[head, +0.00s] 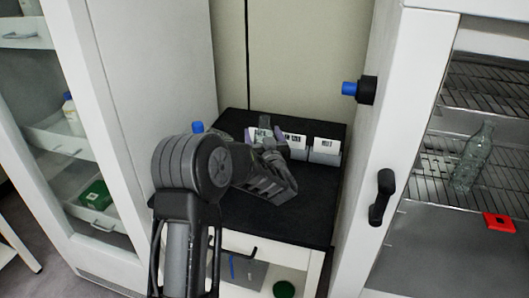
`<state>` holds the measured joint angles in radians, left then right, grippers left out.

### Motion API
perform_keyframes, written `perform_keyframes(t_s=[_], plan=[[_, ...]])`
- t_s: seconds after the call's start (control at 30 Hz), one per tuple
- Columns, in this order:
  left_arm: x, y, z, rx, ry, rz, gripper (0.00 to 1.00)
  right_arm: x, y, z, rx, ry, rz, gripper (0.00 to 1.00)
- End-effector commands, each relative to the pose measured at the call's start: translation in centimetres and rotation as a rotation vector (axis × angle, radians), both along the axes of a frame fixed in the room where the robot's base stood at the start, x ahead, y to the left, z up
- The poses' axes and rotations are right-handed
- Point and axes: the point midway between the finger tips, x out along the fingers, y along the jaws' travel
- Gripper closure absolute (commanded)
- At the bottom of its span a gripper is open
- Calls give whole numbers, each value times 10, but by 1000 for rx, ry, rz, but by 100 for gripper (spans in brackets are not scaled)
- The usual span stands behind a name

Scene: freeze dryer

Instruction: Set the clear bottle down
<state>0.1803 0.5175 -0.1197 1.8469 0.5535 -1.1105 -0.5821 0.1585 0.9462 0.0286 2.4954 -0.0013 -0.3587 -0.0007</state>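A clear bottle (472,157) stands at the right, seen among the wire shelves of the white cabinet. No gripper is near it. My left gripper (266,137) is over the black-topped counter, well left of that bottle, with its fingers towards the back. The gripper body and small items behind it hide what lies between the fingers, so I cannot tell whether it is open or holds anything. My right gripper is not in view.
White labelled boxes (325,150) stand at the back of the black counter (315,205). A blue cap (197,127) shows behind my arm. The cabinet's black handle (381,197) and blue-tipped knob (350,88) stick out. A red block (499,223) sits below the bottle. The counter's front right is clear.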

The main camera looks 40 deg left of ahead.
Motion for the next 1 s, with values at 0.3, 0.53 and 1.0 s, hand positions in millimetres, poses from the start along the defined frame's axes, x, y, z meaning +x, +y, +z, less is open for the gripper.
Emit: perform_keyframes(t_s=[0.3,0.53,1.0], plan=[[0,0,0,0,0,0,52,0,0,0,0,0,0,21],[0,0,0,0,0,0,70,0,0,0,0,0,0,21],[0,0,1,1,-1,0,93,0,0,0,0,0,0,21]])
